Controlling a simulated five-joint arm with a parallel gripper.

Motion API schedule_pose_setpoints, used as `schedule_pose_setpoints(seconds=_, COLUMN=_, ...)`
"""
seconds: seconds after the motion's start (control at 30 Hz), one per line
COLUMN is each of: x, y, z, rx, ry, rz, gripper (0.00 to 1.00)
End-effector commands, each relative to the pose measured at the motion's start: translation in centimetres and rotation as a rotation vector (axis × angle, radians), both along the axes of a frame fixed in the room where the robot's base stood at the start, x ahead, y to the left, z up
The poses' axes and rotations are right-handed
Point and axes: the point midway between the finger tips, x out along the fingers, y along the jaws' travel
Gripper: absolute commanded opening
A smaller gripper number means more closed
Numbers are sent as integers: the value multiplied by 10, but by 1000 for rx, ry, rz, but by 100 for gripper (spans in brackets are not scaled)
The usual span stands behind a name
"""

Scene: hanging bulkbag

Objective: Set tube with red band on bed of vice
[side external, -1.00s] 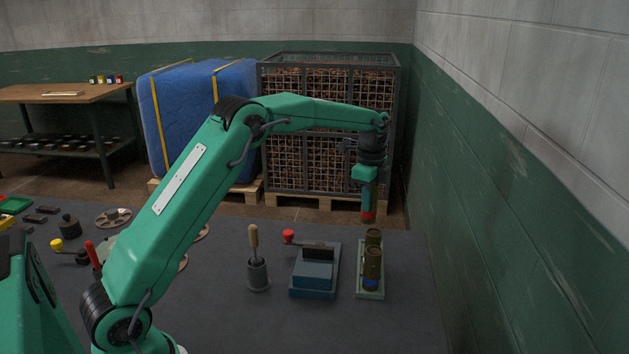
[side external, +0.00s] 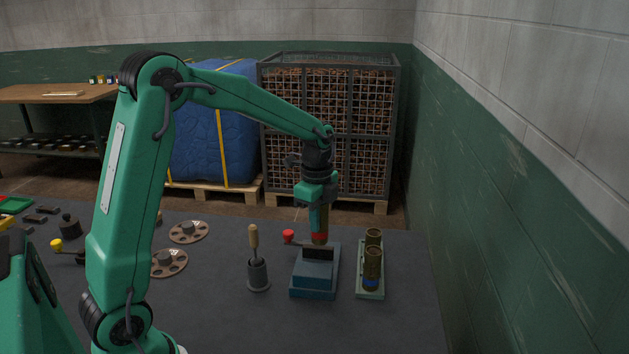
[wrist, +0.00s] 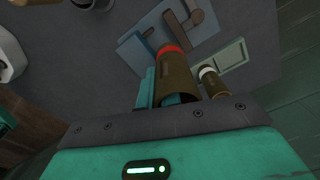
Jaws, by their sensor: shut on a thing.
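The tube with the red band (side external: 320,238) is brown and hangs roughly upright in my gripper (side external: 319,222), red end down. In the wrist view the tube (wrist: 176,76) lies between my fingers (wrist: 172,98), its red end towards the vice (wrist: 140,32). In the side view the blue vice (side external: 314,276) has a dark jaw and a red-knobbed handle. The tube's lower end shows just above and behind the jaw; its gap to the bed cannot be told.
A holder with a wooden-handled tool (side external: 257,272) stands left of the vice. A wall rises at the right.

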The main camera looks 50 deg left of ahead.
Motion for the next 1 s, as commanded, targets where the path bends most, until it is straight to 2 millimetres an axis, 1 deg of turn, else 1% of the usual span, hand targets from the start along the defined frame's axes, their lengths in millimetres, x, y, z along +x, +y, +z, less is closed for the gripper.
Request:
schedule_pose_setpoints(seconds=0.03, x=-4, y=0, z=0, rx=0, ry=0, rz=0, gripper=0)
schedule_pose_setpoints(seconds=0.2, x=-10, y=0, z=-1, rx=1, ry=-2, rz=0, gripper=0)
schedule_pose_setpoints(seconds=0.57, x=-11, y=0, z=-4, rx=0, ry=-1, rz=0, gripper=0)
schedule_pose_setpoints(seconds=0.77, x=-11, y=0, z=-11, rx=0, ry=0, rz=0, gripper=0)
schedule_pose_setpoints(seconds=1.0, x=-11, y=0, z=-24, rx=0, ry=1, rz=0, gripper=0)
